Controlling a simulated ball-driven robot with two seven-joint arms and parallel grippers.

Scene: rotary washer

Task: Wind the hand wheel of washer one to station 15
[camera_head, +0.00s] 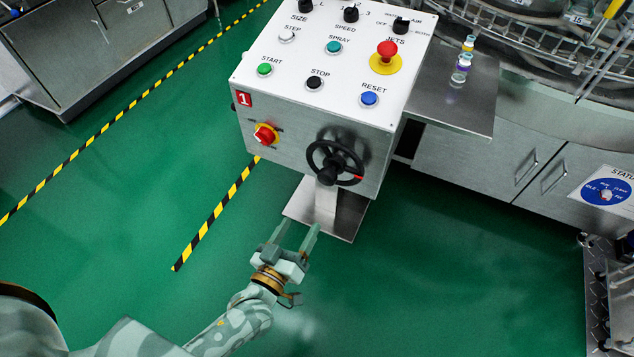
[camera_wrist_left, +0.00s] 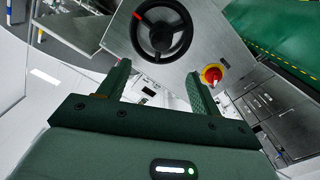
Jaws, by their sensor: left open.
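The black hand wheel (camera_head: 335,163) is on the front face of the control box (camera_head: 290,112) marked with a red 1. A red mark shows on its rim at the right in the head view. The hand wheel also shows at the top of the left wrist view (camera_wrist_left: 161,29), with its red mark at upper left. My left gripper (camera_head: 296,228) is open and empty, below and in front of the wheel, apart from it. Its two fingers also show in the left wrist view (camera_wrist_left: 157,85). My right gripper is not in view.
A red rotary switch (camera_head: 265,135) is left of the wheel, and buttons cover the white top panel. A steel side shelf (camera_head: 455,95) holds small vials (camera_head: 461,68). A station plate marked 15 (camera_head: 577,18) shows at upper right. Green floor is clear around the pedestal.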

